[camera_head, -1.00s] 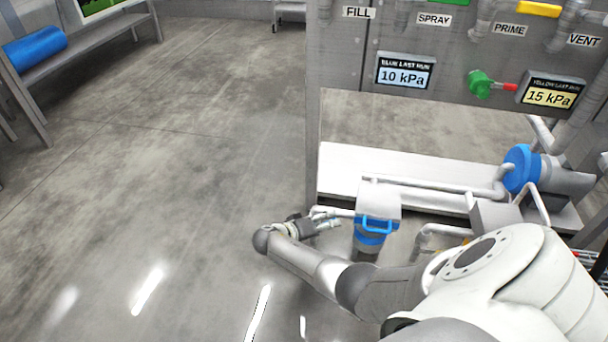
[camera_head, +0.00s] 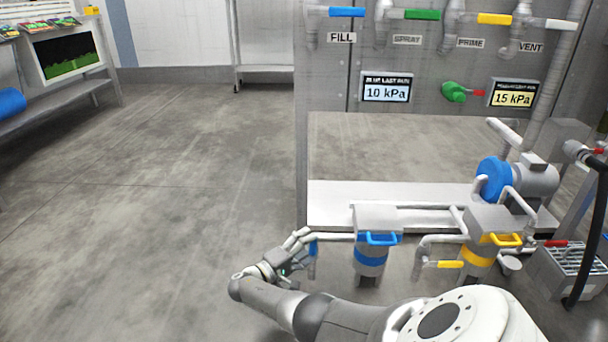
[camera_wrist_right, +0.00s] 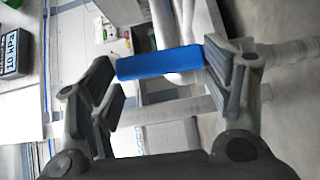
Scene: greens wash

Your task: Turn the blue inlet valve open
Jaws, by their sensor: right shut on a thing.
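The blue inlet valve handle (camera_head: 313,248) is a short blue bar on the pipe left of the blue-banded canister (camera_head: 370,258). In the head view it looks roughly upright and is partly covered by my fingers. My right gripper (camera_head: 301,243) reaches it from the left and is shut on it. In the right wrist view the blue handle (camera_wrist_right: 160,63) lies across between the two finger pads of my right gripper (camera_wrist_right: 160,80). The handle's exact angle to its pipe is hard to tell. My left gripper is not in view.
A yellow-banded canister (camera_head: 476,262) with a yellow valve handle (camera_head: 449,264) stands to the right. Above are the panel (camera_head: 420,70), pressure displays and a blue FILL handle (camera_head: 347,12). A black hose (camera_head: 602,220) hangs at the right. The floor at left is clear.

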